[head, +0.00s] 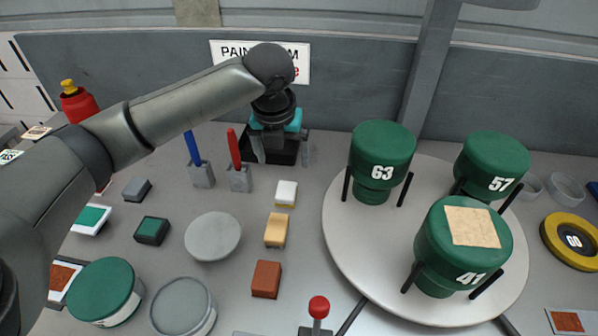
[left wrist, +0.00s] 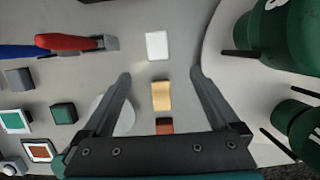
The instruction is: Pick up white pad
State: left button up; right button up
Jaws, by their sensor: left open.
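The white pad (head: 286,192) is a small white block with a yellowish underside. It lies on the grey table, first in a row with a tan block (head: 276,230) and a red-brown block (head: 266,279). In the left wrist view the white pad (left wrist: 157,46) lies beyond the fingertips, near the middle. My left gripper (head: 279,150) hangs behind the pad in the head view, pointing down. In the left wrist view its two fingers (left wrist: 160,76) are spread wide and hold nothing. The tan block (left wrist: 161,96) shows between them. My right gripper is not in view.
A round white turntable (head: 345,245) with green cylinders numbered 63 (head: 382,150), 57 (head: 492,160) and 41 (head: 462,245) stands to the right. Red (head: 234,148) and blue (head: 192,148) tools stand in holders left of the gripper. A red-knobbed lever (head: 319,308) is at the front.

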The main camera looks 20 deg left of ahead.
pick_arm(q)
jog(key=b, duration=0.2)
send_over(286, 190)
jog(key=s+d, duration=0.1)
jog(key=s, duration=0.1)
jog(key=x, duration=0.2)
jog(key=s+x, duration=0.1)
jog(key=x, duration=0.5)
jog(key=shift+s+d+f, duration=0.3)
jog(key=shift+s+f, duration=0.05)
jog(key=shift+f, duration=0.15)
jog(key=shift+b+x, duration=0.35)
jog(key=shift+x, duration=0.5)
jog(key=x, duration=0.1)
jog(key=b+x, duration=0.1)
jog(key=x, duration=0.2)
jog(key=shift+a+f, duration=0.2)
jog(key=shift+a, duration=0.1)
jog(key=shift+s, duration=0.1)
jog(key=c, duration=1.4)
jog(key=shift+r, duration=0.15)
